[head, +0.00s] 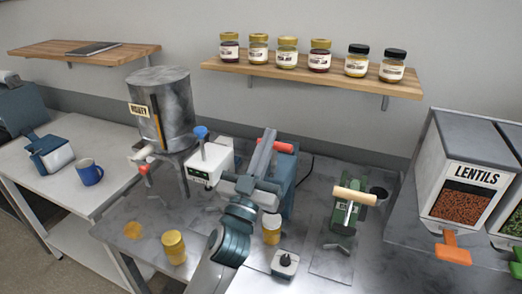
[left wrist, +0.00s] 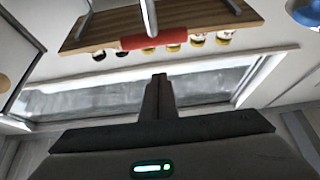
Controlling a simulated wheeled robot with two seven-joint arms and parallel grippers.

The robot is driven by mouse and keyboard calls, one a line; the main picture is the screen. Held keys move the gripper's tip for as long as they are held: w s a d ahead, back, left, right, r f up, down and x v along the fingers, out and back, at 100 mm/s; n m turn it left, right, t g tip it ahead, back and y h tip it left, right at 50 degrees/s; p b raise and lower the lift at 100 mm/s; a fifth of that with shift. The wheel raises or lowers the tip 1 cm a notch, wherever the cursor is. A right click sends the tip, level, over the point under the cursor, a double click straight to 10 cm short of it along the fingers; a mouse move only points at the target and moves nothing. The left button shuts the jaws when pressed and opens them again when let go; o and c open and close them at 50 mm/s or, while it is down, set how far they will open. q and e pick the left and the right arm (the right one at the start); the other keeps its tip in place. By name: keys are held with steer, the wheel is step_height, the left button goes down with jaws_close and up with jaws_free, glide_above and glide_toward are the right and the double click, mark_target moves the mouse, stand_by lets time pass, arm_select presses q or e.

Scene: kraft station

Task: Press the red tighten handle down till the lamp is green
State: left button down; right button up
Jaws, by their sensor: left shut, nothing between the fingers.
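The red tighten handle (head: 284,147) sits at the top of a blue-grey upright machine (head: 286,190), partly hidden behind my left arm. My left gripper (head: 267,139) is shut and empty, just left of the handle in the head view. In the left wrist view the shut fingers (left wrist: 159,82) point toward the red handle (left wrist: 153,40), which lies beyond their tips; I cannot tell whether they touch. A small green light shows on my own gripper body there. I cannot make out the machine's lamp. My right gripper is not in view.
A jar (head: 271,229) stands in front of the machine. A white box with a blue knob (head: 201,132) and a metal honey tank (head: 163,105) are left. A green press with a wooden handle (head: 355,196) is right. A shelf (head: 310,77) holds several jars.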

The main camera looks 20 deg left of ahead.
arm_select(q)
steer(key=shift+w+f+p, duration=0.2)
steer(key=shift+w+f, duration=0.4)
steer(key=shift+f, duration=0.2)
steer(key=shift+w+f+p, duration=0.2)
steer(key=shift+w+f, duration=0.4)
steer(key=shift+f, duration=0.15)
